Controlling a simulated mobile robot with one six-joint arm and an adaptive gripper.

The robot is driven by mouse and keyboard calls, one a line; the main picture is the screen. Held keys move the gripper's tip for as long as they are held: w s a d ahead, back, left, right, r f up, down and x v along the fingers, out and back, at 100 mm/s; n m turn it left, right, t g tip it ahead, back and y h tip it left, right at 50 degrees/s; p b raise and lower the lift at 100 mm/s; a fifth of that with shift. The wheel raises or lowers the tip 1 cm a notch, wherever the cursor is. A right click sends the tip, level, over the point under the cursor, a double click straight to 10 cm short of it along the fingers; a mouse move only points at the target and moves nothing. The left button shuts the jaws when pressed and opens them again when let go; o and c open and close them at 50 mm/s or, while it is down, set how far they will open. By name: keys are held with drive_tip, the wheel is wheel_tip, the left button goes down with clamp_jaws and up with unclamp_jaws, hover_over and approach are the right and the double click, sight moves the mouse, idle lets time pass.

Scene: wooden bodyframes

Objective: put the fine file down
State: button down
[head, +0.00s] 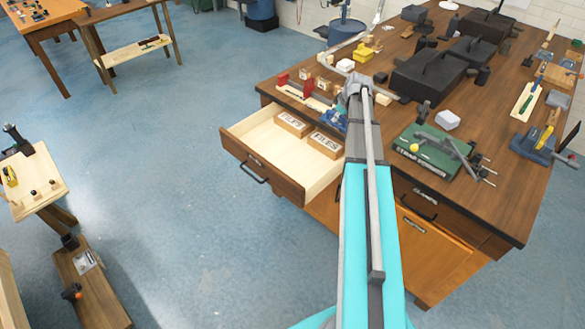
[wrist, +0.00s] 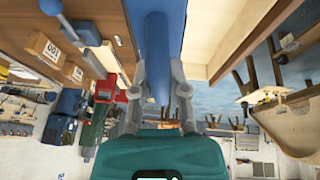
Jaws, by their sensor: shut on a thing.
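In the wrist view, my gripper (wrist: 158,98) is shut on a blue, rod-like thing (wrist: 157,60), which I take to be the fine file by its handle. It runs up and away from the fingers, and its far end cannot be made out. In the head view my arm reaches over the workbench's front left corner and hides most of the gripper. An open pale wooden drawer (head: 262,137) is just left of the arm. Two labelled wooden boxes stand in it, one at the back (head: 294,123) and one nearer the arm (head: 325,144).
The drawer's front left part is bare. A small stand (head: 35,180) is at the left, with open blue floor between.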

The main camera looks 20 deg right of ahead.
drive_tip(key=shift+s+d+f, duration=0.1)
drive_tip(key=shift+d+f, duration=0.05)
drive_tip(key=shift+d, duration=0.05)
drive_tip(key=shift+s+a+f+b, duration=0.25)
drive_tip(key=shift+a+f+b, duration=0.1)
drive_tip(key=shift+f+b, duration=0.25)
drive_tip(key=s+a+f+m+y+b, duration=0.1)
drive_tip(key=s+a+f+b, duration=0.3)
drive_tip(key=a+f+b, duration=0.4)
wheel_tip(320, 180, down, 2)
drive_tip(key=shift+s+a+b, duration=0.2)
drive_tip(key=shift+a+b, duration=0.2)
drive_tip(key=shift+b, duration=0.7)
drive_tip(key=w+a+f+b, duration=0.1)
drive_tip(key=w+f+b, duration=0.2)
drive_tip(key=w, duration=0.1)
drive_tip(key=w+a+f+b, duration=0.2)
drive_tip(key=w+f+b, duration=0.1)
drive_tip(key=w, duration=0.1)
drive_tip(key=w+a+f+b, duration=0.2)
drive_tip(key=w+f+b, duration=0.1)
drive_tip(key=w, duration=0.1)
drive_tip(key=shift+w, duration=0.1)
drive_tip(key=shift+f, duration=0.1)
